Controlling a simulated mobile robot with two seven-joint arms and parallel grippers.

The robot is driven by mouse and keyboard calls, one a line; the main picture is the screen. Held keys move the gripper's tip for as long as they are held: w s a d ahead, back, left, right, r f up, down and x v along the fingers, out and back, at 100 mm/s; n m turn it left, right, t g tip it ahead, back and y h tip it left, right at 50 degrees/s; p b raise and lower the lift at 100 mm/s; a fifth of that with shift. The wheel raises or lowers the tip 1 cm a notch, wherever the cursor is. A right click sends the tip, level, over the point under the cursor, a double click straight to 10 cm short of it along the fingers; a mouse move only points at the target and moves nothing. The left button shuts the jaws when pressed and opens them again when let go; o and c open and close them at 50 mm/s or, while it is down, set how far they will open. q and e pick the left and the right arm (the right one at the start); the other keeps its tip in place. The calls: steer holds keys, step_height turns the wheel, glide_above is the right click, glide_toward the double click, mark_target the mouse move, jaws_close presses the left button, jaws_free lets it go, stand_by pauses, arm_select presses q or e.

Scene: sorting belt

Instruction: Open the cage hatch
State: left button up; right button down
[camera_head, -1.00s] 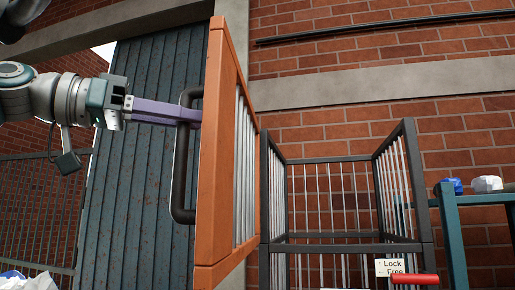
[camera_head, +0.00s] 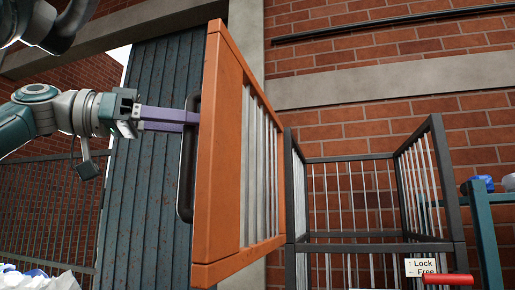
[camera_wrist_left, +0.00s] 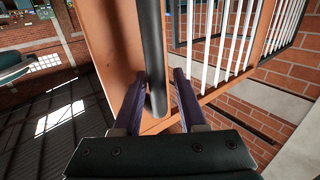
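The orange-framed cage hatch (camera_head: 222,150) with pale bars stands swung out from the left front post of the dark cage (camera_head: 290,200). Its dark upright handle (camera_head: 186,170) is on the side facing my left arm. My left gripper (camera_head: 196,117) has its purple fingers at the upper half of the handle. In the left wrist view the fingers (camera_wrist_left: 162,78) stand on both sides of the handle bar (camera_wrist_left: 153,50), with a narrow gap showing on the right. A red lever (camera_head: 448,279) lies level beside the Lock/Free sign (camera_head: 422,267). My right gripper is not in view.
A brick wall (camera_head: 350,60) stands behind the cage. A teal frame (camera_head: 483,235) with blue and white items is at the right. White and blue crumpled items (camera_head: 40,280) lie at bottom left. Open floor (camera_wrist_left: 50,140) shows in the left wrist view.

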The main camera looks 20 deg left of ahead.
arm_select(q)
steer(key=shift+o, duration=0.7)
steer(key=shift+s, duration=0.1)
steer(key=b+v, duration=0.4)
steer(key=v, duration=0.6)
steer(key=shift+b, duration=0.4)
